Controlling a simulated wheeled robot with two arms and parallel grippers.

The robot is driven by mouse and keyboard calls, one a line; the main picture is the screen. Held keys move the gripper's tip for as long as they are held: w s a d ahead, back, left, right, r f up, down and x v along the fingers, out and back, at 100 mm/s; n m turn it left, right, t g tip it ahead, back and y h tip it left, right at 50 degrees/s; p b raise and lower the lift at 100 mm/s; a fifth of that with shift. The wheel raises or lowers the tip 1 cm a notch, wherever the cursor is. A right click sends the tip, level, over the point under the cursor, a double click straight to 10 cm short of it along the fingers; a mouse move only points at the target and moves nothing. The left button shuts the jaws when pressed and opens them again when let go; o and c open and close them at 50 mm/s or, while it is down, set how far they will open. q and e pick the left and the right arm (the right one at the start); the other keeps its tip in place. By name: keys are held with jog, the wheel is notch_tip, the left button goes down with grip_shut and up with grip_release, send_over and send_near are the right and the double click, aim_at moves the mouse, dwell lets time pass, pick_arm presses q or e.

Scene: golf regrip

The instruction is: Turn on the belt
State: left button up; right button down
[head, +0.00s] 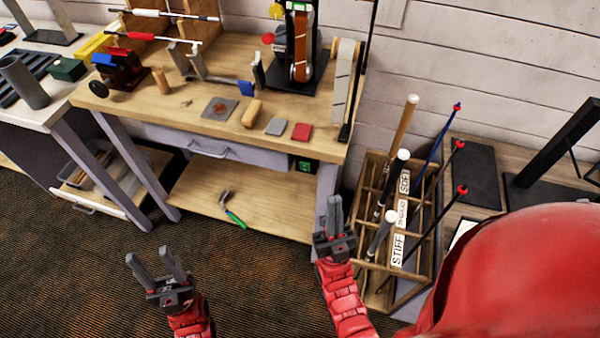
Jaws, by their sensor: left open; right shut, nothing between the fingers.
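A belt sander with an upright brown belt (302,45) stands on a black base at the back right of the wooden workbench (180,110). A red knob (268,38) and a yellow knob (276,10) show at its left side. A small green switch box (304,165) sits under the bench top near the right front leg. I cannot tell what it controls. My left gripper (149,253) is open and empty, in front of the bench over the dark floor. My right gripper (335,204) is shut and empty, near the right front leg, below and right of the switch box.
A wooden club rack (432,240) with labelled slots stands right of the bench, close to my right gripper. A green-handled tool (232,212) lies on the lower shelf. Several small blocks lie along the bench front. The floor (80,270) before the bench is clear.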

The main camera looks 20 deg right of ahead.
aim_at(305, 165)
jog(key=w+a+f+m+g+h, duration=0.2)
jog(key=w+f+m+g+h, duration=0.1)
jog(key=f+g, duration=0.3)
jog(key=w+a+f+m+g+h, duration=0.2)
jog(key=w+f+g+h, duration=0.1)
jog(key=f+g+h, duration=0.2)
jog(key=w+a+f+m+g+h, duration=0.3)
jog(key=f+g+h, duration=0.2)
jog(key=f, duration=0.4)
jog(key=shift+w+m+g, duration=0.3)
jog(key=shift+w+g, duration=0.1)
jog(key=shift+g, duration=0.4)
jog(key=shift+w, duration=0.1)
jog(key=p+x, duration=0.1)
jog(key=x, duration=1.1)
jog(key=shift+w+d+r+p, duration=0.25)
jog(key=shift+d+p, duration=0.05)
jog(key=shift+p, duration=0.1)
jog(key=shift+w+d, duration=0.3)
jog(key=shift+w, duration=0.15)
